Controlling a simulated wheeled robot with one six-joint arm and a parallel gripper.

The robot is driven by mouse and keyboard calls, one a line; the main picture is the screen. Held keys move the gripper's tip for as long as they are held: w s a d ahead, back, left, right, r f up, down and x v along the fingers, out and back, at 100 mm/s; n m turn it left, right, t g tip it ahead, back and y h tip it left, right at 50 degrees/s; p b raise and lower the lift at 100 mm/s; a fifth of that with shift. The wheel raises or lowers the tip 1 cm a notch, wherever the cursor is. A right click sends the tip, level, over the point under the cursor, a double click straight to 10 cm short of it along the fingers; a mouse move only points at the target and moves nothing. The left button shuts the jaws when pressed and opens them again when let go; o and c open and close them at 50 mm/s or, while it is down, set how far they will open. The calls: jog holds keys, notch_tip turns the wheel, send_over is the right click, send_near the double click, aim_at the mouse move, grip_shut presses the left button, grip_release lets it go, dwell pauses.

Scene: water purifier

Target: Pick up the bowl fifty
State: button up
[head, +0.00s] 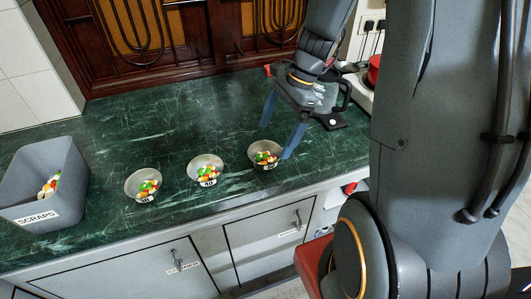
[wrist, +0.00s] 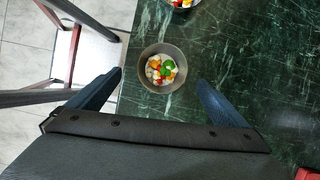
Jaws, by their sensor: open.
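Three small metal bowls with colourful pieces stand in a row on the green counter in the head view: a left bowl (head: 134,183), a middle bowl (head: 203,163) and a right bowl (head: 262,147). Each has a white label on its front, too small to read surely, so I cannot tell which says fifty. My gripper (head: 276,140) is open and empty, its fingers pointing down around the right bowl. In the wrist view, that bowl (wrist: 144,65) lies between and slightly beyond the open fingertips of my gripper (wrist: 160,77). I cannot tell whether they touch it.
A grey bin labelled SCRAPS (head: 37,216) stands at the counter's left and holds similar pieces. A red pot (head: 374,70) is at the back right. The green counter (head: 190,115) is clear behind the bowls. Its front edge runs close to them.

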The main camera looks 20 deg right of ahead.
aim_at(265, 161)
jog(key=shift+m, duration=0.3)
jog(key=shift+w+a+p+x, duration=0.1)
jog(key=shift+p+x, duration=0.2)
jog(key=shift+x, duration=1.65)
jog(key=shift+w+a+p+x, duration=0.1)
jog(key=shift+p+x, duration=0.2)
jog(key=shift+x, duration=1.6)
jog(key=shift+r, duration=0.1)
jog(key=c, duration=1)
